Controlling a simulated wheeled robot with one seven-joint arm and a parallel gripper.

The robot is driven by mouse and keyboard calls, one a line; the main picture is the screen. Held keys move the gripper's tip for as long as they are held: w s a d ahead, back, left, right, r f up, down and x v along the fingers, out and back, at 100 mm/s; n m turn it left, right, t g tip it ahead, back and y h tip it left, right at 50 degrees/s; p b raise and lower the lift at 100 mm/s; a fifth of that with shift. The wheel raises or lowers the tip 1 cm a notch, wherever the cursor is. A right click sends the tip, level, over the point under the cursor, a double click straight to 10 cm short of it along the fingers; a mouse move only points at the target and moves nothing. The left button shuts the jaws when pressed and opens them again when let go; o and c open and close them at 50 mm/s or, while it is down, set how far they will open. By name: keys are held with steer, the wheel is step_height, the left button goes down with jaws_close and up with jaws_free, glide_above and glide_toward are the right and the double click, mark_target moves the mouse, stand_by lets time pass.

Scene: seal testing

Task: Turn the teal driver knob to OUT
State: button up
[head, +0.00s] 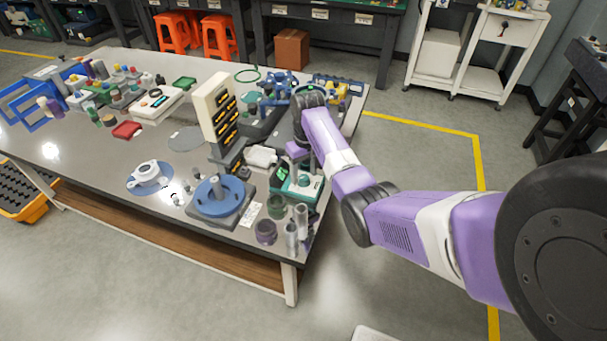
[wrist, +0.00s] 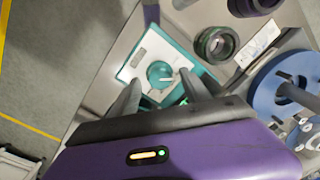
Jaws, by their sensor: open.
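The teal driver knob (wrist: 158,72) is round and sits on the pale top plate of a teal-edged box, with a light pointer bar reaching to its right side. In the head view the teal box (head: 303,190) stands near the right front edge of the bench, partly behind my gripper. My gripper (wrist: 163,80) is open, its two grey fingers on either side of the knob in the wrist view. I cannot tell whether they touch it or hang above it. Markings such as OUT are too small to read.
A blue round fixture (head: 219,195) stands left of the box. A dark green ring part (head: 276,206), a purple cup (head: 266,232) and metal cylinders (head: 301,217) stand close in front. A tall cream rack (head: 214,103) rises behind. The floor right of the bench is clear.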

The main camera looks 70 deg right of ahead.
steer(key=shift+f, duration=0.55)
steer(key=shift+c, duration=0.2)
jaws_close()
steer(key=shift+r+n, duration=0.15)
steer(key=shift+n, duration=0.25)
steer(key=n+p, duration=0.1)
steer(key=n, duration=0.1)
steer(key=shift+n+p, duration=0.3)
steer(key=shift+p, duration=0.05)
steer(key=shift+w+n+p, duration=0.1)
steer(key=shift+n+p, duration=0.45)
steer(key=shift+n, duration=1.65)
